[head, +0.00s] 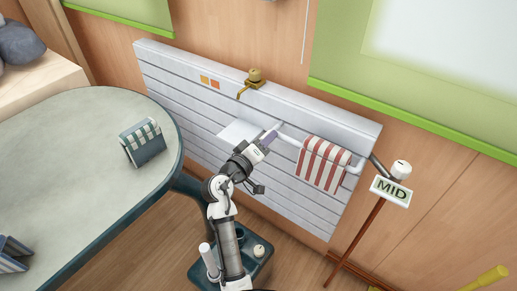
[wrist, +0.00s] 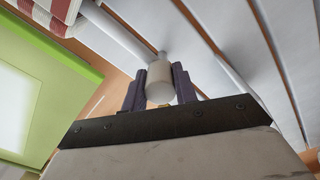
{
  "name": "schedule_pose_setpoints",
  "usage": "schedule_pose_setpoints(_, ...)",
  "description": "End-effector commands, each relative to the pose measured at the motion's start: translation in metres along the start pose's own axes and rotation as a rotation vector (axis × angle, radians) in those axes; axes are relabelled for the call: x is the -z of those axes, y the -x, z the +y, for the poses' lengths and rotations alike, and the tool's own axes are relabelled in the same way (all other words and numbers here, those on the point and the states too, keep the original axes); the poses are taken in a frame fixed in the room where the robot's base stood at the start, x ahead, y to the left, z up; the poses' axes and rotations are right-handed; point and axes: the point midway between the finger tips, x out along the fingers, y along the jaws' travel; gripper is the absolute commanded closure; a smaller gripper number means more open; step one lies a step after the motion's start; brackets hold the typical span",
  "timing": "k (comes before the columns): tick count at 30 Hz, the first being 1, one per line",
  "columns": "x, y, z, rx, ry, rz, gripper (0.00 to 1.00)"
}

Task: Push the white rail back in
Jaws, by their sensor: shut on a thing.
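The white rail (head: 290,141) runs along the front of a white slatted panel (head: 190,108), with a red-and-white striped towel (head: 323,163) hanging over it. My gripper (head: 270,137) is at the rail's left end in the head view. In the wrist view my gripper (wrist: 159,88) has its two purple fingers on either side of the rail's rounded white end (wrist: 160,80), shut on it. The rail also runs to the upper left there (wrist: 115,35), with the towel (wrist: 68,10) at the corner. The rail's inner fixing is hidden.
A brass tap (head: 254,78) sits above the rail on the panel. A "MID" sign (head: 391,190) on a post stands at the right. A rounded table (head: 80,130) with a green-and-white striped item (head: 142,142) is at the left.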

Motion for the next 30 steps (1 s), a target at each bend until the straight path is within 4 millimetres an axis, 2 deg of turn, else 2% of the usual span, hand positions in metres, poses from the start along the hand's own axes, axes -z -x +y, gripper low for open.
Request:
schedule_pose_setpoints(1, -0.001, -0.010, 0.000, -0.002, -0.002, -0.002, 1.00)
schedule_pose_setpoints(4, 0.000, -0.019, 0.000, -0.001, -0.001, -0.001, 1.00)
schedule_pose_setpoints(13, 0.001, -0.022, 0.001, -0.001, -0.002, 0.003, 1.00)
schedule_pose_setpoints(14, 0.001, -0.022, 0.001, -0.001, -0.002, 0.003, 0.68)
schedule_pose_setpoints(18, 0.001, -0.021, 0.001, -0.001, -0.001, 0.002, 0.50)
schedule_pose_setpoints(26, 0.000, -0.020, 0.000, 0.000, -0.001, 0.002, 0.50)
schedule_pose_setpoints(30, 0.000, -0.012, -0.001, -0.001, -0.001, 0.003, 0.50)
